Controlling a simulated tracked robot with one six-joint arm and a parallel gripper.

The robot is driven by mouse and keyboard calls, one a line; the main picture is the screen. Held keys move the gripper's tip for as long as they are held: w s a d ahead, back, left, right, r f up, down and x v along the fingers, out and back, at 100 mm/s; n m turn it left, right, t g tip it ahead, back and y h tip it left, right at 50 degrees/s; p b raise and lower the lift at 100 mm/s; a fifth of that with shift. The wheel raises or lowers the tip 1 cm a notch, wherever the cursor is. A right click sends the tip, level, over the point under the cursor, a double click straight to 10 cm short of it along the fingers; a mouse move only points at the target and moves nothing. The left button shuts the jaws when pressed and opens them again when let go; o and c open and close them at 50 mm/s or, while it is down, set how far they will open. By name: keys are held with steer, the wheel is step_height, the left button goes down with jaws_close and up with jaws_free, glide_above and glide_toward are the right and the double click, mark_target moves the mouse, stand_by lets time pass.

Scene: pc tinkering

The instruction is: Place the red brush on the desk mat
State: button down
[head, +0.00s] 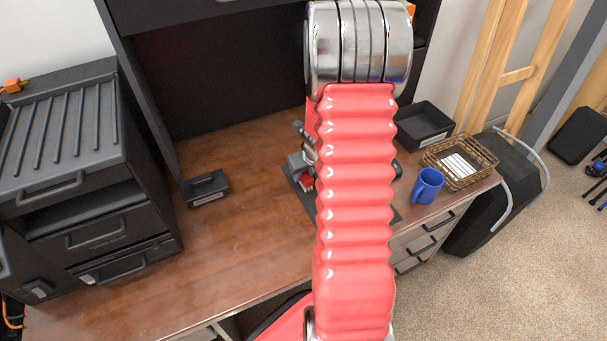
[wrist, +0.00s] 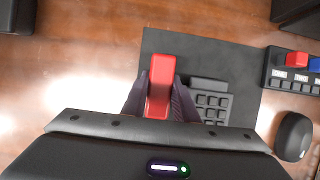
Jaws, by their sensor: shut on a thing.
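The red brush (wrist: 161,80) is between the fingers of my gripper (wrist: 160,92) in the wrist view, and the gripper is shut on it. The dark desk mat (wrist: 210,55) lies below and to the right. The brush appears over the mat's left part; I cannot tell whether it touches the mat. In the head view my red arm hides most of the mat and gripper. A small red part of the brush (head: 307,183) shows left of the arm.
A dark keypad (wrist: 212,100) lies on the mat. A black mouse (wrist: 293,136) and a holder (wrist: 292,80) with red and blue pieces are to the right. A blue mug (head: 427,186), wicker basket (head: 480,152) and black tray (head: 424,128) stand right. The left desk is mostly clear.

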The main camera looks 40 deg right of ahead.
steer(key=shift+f, duration=0.2)
steer(key=c, duration=1.7)
jaws_free()
steer(key=shift+r, duration=0.1)
steer(key=shift+v, duration=6)
